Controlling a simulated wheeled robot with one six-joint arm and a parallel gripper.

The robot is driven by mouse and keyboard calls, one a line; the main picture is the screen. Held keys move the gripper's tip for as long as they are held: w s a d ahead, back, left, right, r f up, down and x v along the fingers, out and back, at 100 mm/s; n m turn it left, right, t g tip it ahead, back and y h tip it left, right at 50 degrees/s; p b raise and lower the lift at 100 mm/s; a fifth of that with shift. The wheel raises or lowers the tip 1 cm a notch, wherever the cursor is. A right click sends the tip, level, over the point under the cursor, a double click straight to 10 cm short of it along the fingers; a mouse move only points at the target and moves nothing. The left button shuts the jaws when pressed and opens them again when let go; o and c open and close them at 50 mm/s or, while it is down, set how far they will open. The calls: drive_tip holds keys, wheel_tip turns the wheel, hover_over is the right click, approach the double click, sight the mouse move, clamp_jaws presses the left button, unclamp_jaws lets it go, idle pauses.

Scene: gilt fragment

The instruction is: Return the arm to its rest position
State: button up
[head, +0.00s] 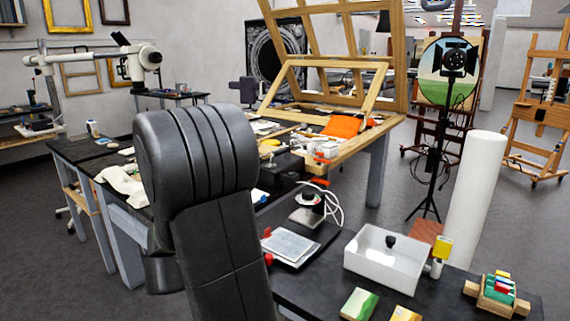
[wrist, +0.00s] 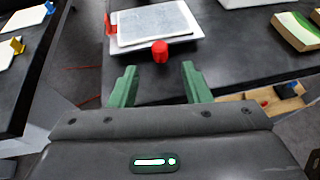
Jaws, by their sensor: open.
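My gripper (wrist: 160,86) shows in the wrist view with its two green fingers spread apart and nothing between them. Its fingers are near the edge of a dark table (wrist: 240,62). A red knob (wrist: 160,51) lies just beyond the fingertips, in front of a grey plate on a white base (wrist: 152,24). In the head view my dark arm rises large in the middle left and hides part of the tables. My gripper is not visible there.
The dark table (head: 375,288) holds a white tray (head: 372,268), the grey plate (head: 290,245), painted blocks (head: 360,304) and a wooden holder (head: 497,291). A white column (head: 474,200) and a lamp stand (head: 440,150) stand behind it. Grey floor (head: 40,225) is open at left.

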drive_tip(key=x, duration=0.6)
drive_tip(key=shift+w+d, duration=0.1)
drive_tip(key=shift+w+d+f, duration=0.1)
drive_tip(key=shift+w+d, duration=0.1)
drive_tip(key=shift+w, duration=0.05)
